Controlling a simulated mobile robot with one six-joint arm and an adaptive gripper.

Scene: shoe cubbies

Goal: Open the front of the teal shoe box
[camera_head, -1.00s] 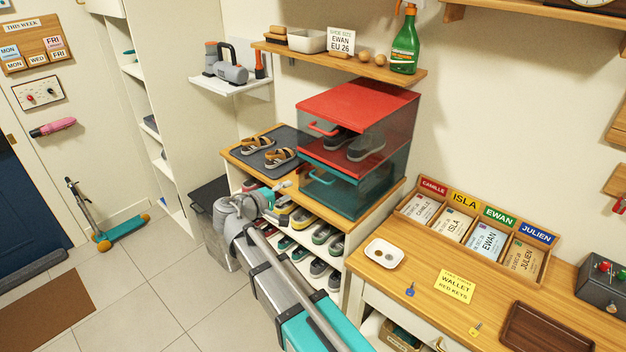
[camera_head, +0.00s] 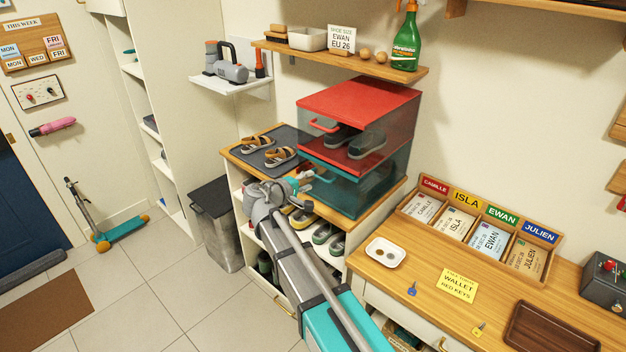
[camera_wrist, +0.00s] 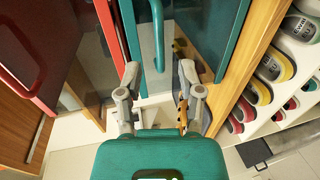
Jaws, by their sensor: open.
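The teal shoe box (camera_head: 357,199) sits on the wooden top of the shoe cubby, directly under the red shoe box (camera_head: 360,100). Its front looks shut. In the wrist view, the teal box's front (camera_wrist: 205,35) fills the upper middle, with its teal handle (camera_wrist: 157,30) running down toward my gripper. My gripper (camera_wrist: 160,78) is open, one finger on each side of the handle's line. In the head view, my gripper (camera_head: 303,180) is at the front of the teal box and hides part of it. I cannot tell whether the fingers touch the handle.
The red box's handle (camera_wrist: 22,60) is close on the left in the wrist view. Sandals (camera_head: 281,156) lie on a grey mat beside the boxes. Shoes (camera_wrist: 265,68) fill the cubby below. A wall shelf (camera_head: 340,60) hangs above. A dark-lidded bin (camera_head: 215,220) stands on the left.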

